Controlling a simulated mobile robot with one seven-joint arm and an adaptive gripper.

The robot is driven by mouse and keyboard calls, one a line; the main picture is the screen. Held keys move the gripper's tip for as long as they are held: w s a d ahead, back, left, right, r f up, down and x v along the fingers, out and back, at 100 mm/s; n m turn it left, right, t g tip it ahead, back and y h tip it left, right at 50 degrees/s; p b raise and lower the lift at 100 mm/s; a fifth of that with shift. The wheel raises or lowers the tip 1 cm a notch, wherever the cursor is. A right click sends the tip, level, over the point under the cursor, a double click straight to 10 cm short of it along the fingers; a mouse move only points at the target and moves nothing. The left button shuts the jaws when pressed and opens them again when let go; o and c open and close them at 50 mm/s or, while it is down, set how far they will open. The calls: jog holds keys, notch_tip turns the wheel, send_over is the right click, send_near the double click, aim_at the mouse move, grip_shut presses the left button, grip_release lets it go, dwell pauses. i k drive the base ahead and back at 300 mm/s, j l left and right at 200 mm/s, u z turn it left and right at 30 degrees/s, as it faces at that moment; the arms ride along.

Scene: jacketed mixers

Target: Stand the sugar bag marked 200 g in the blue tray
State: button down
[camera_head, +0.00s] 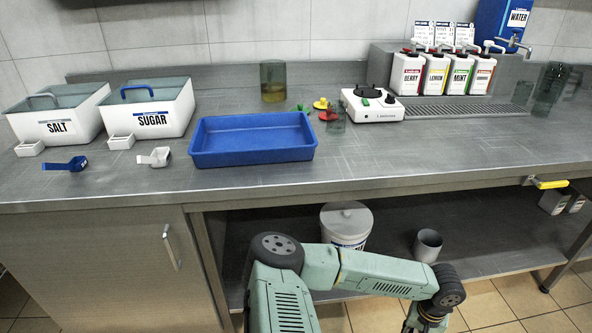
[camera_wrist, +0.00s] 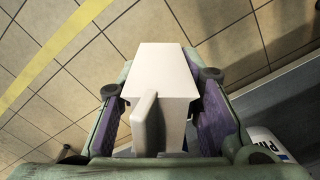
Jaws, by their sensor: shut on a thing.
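The blue tray (camera_head: 252,155) lies on the worktop near its front edge in the head view, and it is empty. In the wrist view my gripper (camera_wrist: 160,85) is shut on a white box-shaped thing (camera_wrist: 165,58), which sits between the two purple finger pads. A pale upright tab or handle shows on its near side. No 200 g mark shows on it, so I cannot tell whether it is the sugar bag. In the head view my gripper is out of frame, below the bottom edge. No other sugar bag is visible.
A salt bin (camera_head: 60,127) and a sugar bin (camera_head: 152,119) stand left of the tray, with two scoops in front. A white scale-like device (camera_head: 372,111) stands to the right. Below are a white bucket (camera_head: 345,235) and a grey cup (camera_head: 428,245). Tiled floor shows beneath my gripper.

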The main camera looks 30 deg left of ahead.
aim_at(221, 142)
jog(key=u, duration=1.35)
